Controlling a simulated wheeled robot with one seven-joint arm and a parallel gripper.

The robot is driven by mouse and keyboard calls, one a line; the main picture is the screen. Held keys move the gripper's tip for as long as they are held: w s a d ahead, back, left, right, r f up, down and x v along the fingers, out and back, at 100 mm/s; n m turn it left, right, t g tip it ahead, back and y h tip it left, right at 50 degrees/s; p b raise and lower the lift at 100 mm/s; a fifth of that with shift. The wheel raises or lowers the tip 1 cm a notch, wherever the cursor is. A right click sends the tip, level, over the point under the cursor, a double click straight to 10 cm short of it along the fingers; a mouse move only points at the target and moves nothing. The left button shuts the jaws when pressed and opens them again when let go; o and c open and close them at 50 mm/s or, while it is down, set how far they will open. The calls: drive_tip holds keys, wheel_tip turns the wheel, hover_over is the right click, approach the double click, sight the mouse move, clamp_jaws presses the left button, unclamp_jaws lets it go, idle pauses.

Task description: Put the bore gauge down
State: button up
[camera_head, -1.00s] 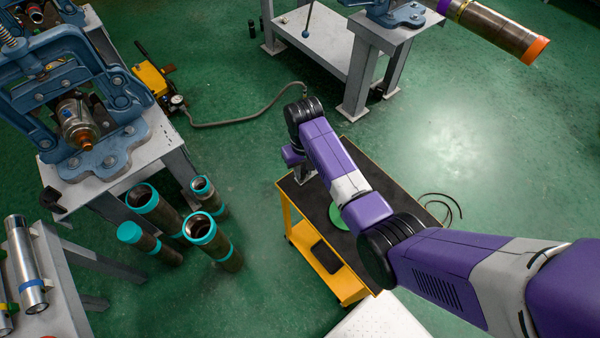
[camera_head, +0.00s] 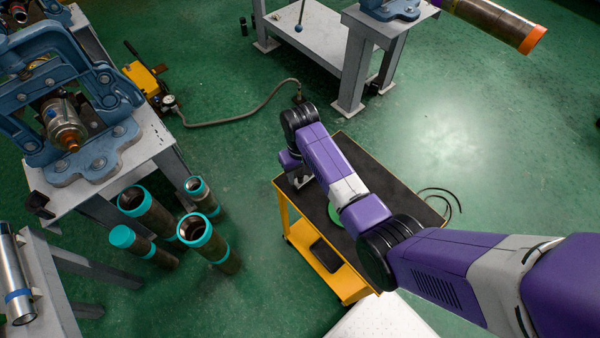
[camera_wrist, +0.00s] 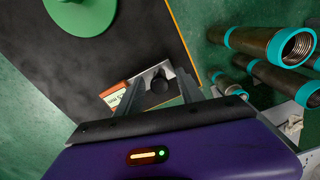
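My gripper (camera_wrist: 160,88) points down over the black top of the yellow cart (camera_head: 375,180), near its far left corner. In the wrist view its two grey fingers stand apart. A dark round knob (camera_wrist: 159,85) and a grey piece show between them. An orange-red block with a pale marked face (camera_wrist: 114,96) lies by the left finger. These may be parts of the bore gauge, but I cannot make out its whole shape. Whether the fingers press on it, or it touches the cart top, is unclear. In the head view my arm hides most of this spot.
A green disc (camera_wrist: 82,8) lies on the cart top, with bare black surface around it. Several teal-ended pipes (camera_head: 205,235) stand on the floor left of the cart. A blue pipe vise (camera_head: 70,100) sits on a bench at the left. A hose (camera_head: 240,118) runs behind.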

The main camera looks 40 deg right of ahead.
drive_tip(key=shift+r, duration=0.15)
wheel_tip(320, 180, up, 12)
idle(0.6)
drive_tip(key=s+a+f+t, duration=0.1)
drive_tip(key=s+a+f, duration=0.1)
drive_tip(key=s+f, duration=0.1)
drive_tip(key=s+a+f+t, duration=0.1)
drive_tip(key=s+f+t, duration=0.1)
drive_tip(key=s+f, duration=0.2)
drive_tip(key=s+a+f+n+t+h, duration=0.1)
drive_tip(key=s+a+f+t, duration=0.1)
drive_tip(key=s+f, duration=0.1)
drive_tip(key=shift+s+a+f, duration=0.2)
drive_tip(key=shift+s+a, duration=0.1)
drive_tip(key=shift+s, duration=0.25)
drive_tip(key=s+a+r+n+t, duration=0.1)
drive_tip(key=s+a+r+t, duration=0.15)
drive_tip(key=s+r, duration=0.35)
drive_tip(key=s+a+r+t, duration=0.2)
drive_tip(key=s+r+t, duration=0.2)
drive_tip(key=s, duration=0.4)
drive_tip(key=s+r+t, duration=0.1)
drive_tip(key=s+r, duration=0.2)
drive_tip(key=r, duration=0.5)
drive_tip(key=s+a+r+n+t+y, duration=0.1)
drive_tip(key=s+r+t, duration=0.1)
drive_tip(key=r, duration=0.6)
drive_tip(key=shift+s+a, duration=0.2)
drive_tip(key=shift+s, duration=0.65)
